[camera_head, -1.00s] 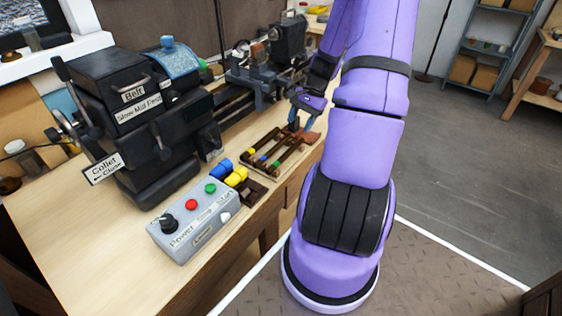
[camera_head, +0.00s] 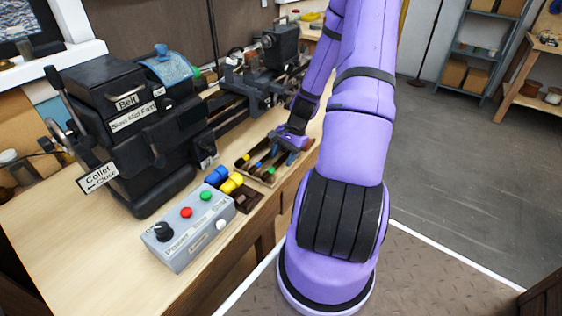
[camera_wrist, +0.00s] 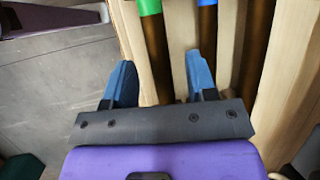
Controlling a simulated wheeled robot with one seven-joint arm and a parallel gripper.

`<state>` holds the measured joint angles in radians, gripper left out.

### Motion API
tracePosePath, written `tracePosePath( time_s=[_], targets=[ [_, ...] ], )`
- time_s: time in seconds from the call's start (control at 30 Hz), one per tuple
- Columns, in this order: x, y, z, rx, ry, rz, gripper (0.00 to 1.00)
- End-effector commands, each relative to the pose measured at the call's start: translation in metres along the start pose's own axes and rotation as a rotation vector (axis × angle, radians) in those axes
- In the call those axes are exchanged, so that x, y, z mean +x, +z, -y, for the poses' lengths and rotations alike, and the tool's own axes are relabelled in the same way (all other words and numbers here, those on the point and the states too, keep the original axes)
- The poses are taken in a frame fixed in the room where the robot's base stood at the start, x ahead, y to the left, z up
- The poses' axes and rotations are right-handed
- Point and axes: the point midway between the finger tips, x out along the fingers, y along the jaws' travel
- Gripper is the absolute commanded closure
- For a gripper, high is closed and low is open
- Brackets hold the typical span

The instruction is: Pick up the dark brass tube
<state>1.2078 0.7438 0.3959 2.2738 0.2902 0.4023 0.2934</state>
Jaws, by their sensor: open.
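A wooden rack (camera_head: 243,168) on the bench holds dark brown, brass-like tubes with yellow, blue and green ends. In the wrist view, the green-ended tube (camera_wrist: 156,50) runs between the two blue fingers of my gripper (camera_wrist: 160,82). A blue-ended tube (camera_wrist: 208,28) lies to its right, its lower part hidden behind the right finger. A further dark strip (camera_wrist: 257,45) shows farther right. Which of these is the dark brass tube I cannot tell by color. My gripper is open and empty, over the rack in the head view (camera_head: 290,142). The height gap is unclear.
The black lathe headstock (camera_head: 125,130) is left and lathe parts (camera_head: 255,85) stand behind. Floor (camera_head: 450,165) is free at right.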

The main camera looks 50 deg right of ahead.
Motion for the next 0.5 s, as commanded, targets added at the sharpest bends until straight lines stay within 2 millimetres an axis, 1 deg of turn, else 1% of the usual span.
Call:
tracePosePath(
  time_s=[0.1, 0.33, 0.37, 0.4, 0.47, 0.5],
  targets=[
    [0.0069, 0.0005, -0.0001, -0.001, 0.000, 0.002, 0.48],
    [0.0073, 0.0002, 0.0000, -0.001, 0.000, 0.000, 0.48],
    [0.0073, 0.0002, 0.0000, -0.001, 0.000, 0.000, 0.53],
    [0.0073, 0.0002, 0.0000, -0.001, 0.000, 0.000, 0.62],
    [0.0072, 0.0002, 0.0000, 0.000, 0.000, 0.000, 0.76],
    [0.0072, 0.0002, 0.0000, 0.000, 0.000, 0.000, 0.85]
  ],
)
